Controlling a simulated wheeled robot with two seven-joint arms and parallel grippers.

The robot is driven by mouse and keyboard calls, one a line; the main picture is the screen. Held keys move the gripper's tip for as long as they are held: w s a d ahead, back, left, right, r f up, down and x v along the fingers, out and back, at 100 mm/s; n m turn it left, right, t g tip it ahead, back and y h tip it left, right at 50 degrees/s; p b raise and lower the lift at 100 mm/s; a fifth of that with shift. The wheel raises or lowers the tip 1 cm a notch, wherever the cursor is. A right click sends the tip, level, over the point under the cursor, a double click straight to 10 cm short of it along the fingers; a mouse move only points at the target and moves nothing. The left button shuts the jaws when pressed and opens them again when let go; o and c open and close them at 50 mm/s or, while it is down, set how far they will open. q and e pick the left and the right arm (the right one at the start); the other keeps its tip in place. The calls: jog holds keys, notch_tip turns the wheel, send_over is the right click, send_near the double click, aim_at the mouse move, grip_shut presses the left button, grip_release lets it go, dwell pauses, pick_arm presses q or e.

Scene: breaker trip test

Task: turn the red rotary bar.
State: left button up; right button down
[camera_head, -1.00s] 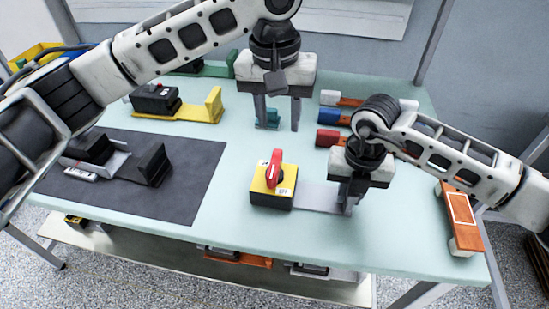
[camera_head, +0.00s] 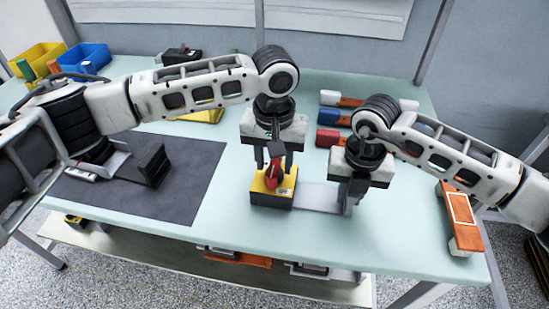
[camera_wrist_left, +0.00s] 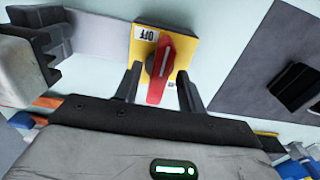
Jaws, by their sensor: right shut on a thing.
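The red rotary bar (camera_head: 272,174) sits on top of a yellow and black switch box (camera_head: 271,199) at the middle front of the table. In the left wrist view the red bar (camera_wrist_left: 160,72) lies between my left gripper's two fingers (camera_wrist_left: 158,85), with gaps on both sides. A label by the bar reads OFF (camera_wrist_left: 146,34). My left gripper (camera_head: 273,160) is open, just above the box and pointing down. My right gripper (camera_head: 351,196) is shut on the upright end of the grey plate (camera_head: 318,196) that extends from the box.
A dark mat (camera_head: 190,165) with a black device and a bracket lies at left. Red and blue handled pieces (camera_head: 330,117) lie behind my right arm. An orange-topped piece (camera_head: 461,208) stands at the right edge. Yellow (camera_head: 38,58) and blue (camera_head: 84,58) bins stand at the back left.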

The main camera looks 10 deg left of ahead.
pick_arm(q)
grip_shut()
jog(key=shift+m, duration=0.4)
jog(key=m, duration=0.3)
jog(key=shift+m, duration=0.4)
jog(key=m, duration=0.4)
jog(key=shift+m, duration=0.3)
jog(key=m, duration=0.4)
jog(key=shift+m, duration=2.5)
